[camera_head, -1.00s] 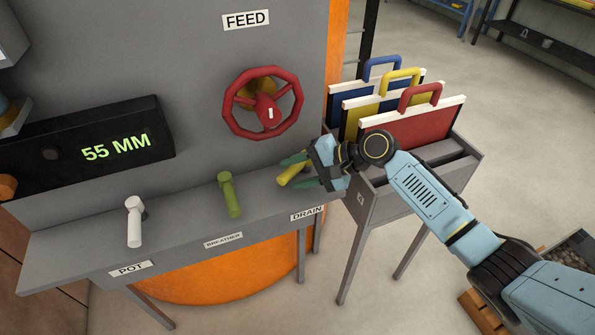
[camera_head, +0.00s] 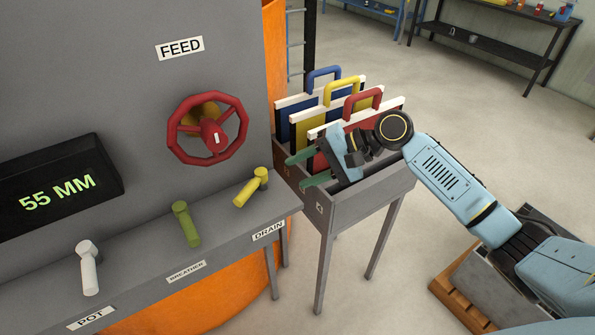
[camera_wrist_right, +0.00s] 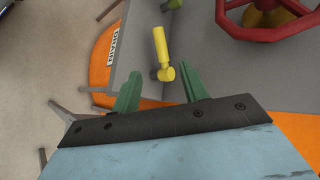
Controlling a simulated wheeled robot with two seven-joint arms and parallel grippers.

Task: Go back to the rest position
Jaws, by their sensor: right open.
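My right gripper (camera_head: 303,169) is open and empty in the head view. Its green fingers point left toward the yellow drain lever (camera_head: 251,187), with a gap between them. In the right wrist view the two green fingers (camera_wrist_right: 160,92) stand apart, and the yellow lever (camera_wrist_right: 162,52) lies beyond them. The lever is tilted on the grey ledge above the DRAIN label. The gripper is in front of the rack with the red-handled panel (camera_head: 388,105), covering part of it. My left gripper is not in view.
A green lever (camera_head: 186,225) and a white lever (camera_head: 88,268) stand on the ledge (camera_head: 215,250). The red feed wheel (camera_head: 235,125) is above. A grey rack (camera_head: 365,200) holds blue, yellow and red panels. A display (camera_head: 60,185) reads 55 MM. Open floor lies behind the rack.

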